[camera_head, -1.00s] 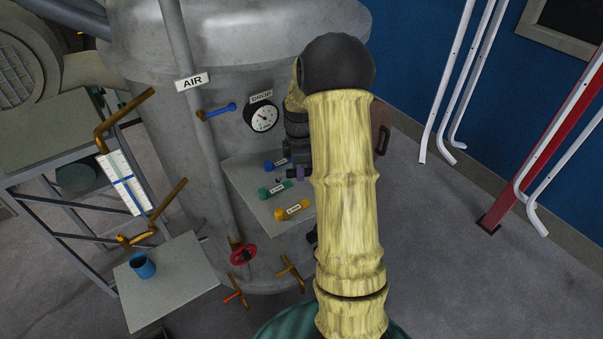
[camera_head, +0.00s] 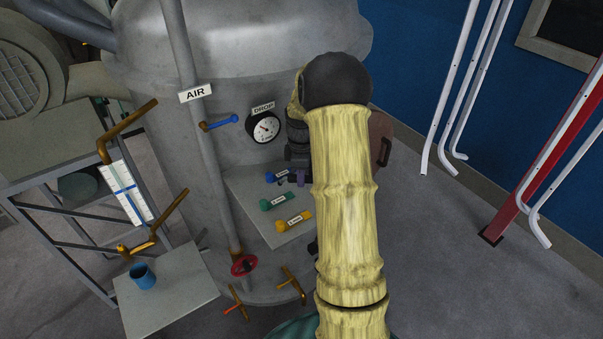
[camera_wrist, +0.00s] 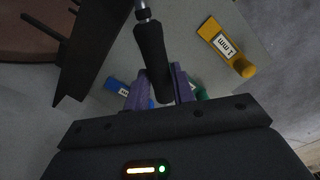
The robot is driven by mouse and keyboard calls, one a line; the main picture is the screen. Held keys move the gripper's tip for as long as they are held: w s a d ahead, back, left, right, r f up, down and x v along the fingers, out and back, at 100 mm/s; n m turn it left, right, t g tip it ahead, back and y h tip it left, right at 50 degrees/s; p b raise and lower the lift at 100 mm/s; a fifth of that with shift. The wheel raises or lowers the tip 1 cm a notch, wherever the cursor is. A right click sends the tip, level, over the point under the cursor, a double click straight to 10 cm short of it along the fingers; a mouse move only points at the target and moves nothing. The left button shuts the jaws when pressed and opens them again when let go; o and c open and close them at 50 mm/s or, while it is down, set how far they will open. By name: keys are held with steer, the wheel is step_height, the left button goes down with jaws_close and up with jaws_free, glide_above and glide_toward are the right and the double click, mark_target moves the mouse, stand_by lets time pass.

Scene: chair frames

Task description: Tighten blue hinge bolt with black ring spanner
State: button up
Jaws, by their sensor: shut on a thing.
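My gripper (camera_wrist: 160,72) is shut on a black handle (camera_wrist: 151,50) in the wrist view. A thin metal shaft runs from the handle out of the top of that picture, so the tool's working end is not seen. I take it as the black ring spanner, but no ring shows. In the head view a bit of purple finger shows beside my arm, above the shelf's back right. My arm hides most of the gripper there. I cannot make out a blue hinge bolt in either view.
A shelf (camera_head: 246,206) on the grey tank holds blue (camera_head: 277,177), green (camera_head: 277,201) and yellow (camera_head: 294,222) labelled pieces. A dark bracket (camera_wrist: 90,45) and brown round plate (camera_wrist: 45,42) lie left of the tool. A blue-handled valve (camera_head: 221,123) and gauge (camera_head: 265,127) are nearby.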

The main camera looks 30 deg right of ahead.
jaws_close()
steer(key=shift+r, duration=0.1)
steer(key=shift+r+p, duration=0.5)
steer(key=shift+r, duration=0.05)
steer(key=shift+r+p, duration=1.8)
steer(key=shift+r, duration=0.65)
steer(key=shift+f, duration=0.1)
